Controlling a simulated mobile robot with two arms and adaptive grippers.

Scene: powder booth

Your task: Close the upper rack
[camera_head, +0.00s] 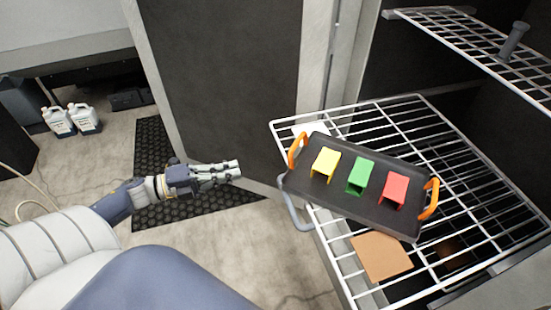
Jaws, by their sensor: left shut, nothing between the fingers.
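The upper rack (455,32) is a white wire grid at the top right, with a dark grey peg-like piece (514,40) standing on it. Its right part is cut off by the frame. A lower wire rack (400,112) sticks out of the dark cabinet below it and bears a dark tray. A grey-blue curved handle (294,208) shows at the lower rack's left edge. My left gripper (238,170) is shut and empty, pointing right, left of the lower rack and apart from both racks. My right gripper is out of view.
The dark tray (335,205) has orange handles and holds yellow (325,163), green (361,175) and red (395,189) pieces. A tan square (381,257) lies below it. A dark panel (225,80) stands behind my gripper. White jugs (72,119) and a black mat (152,150) are at left.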

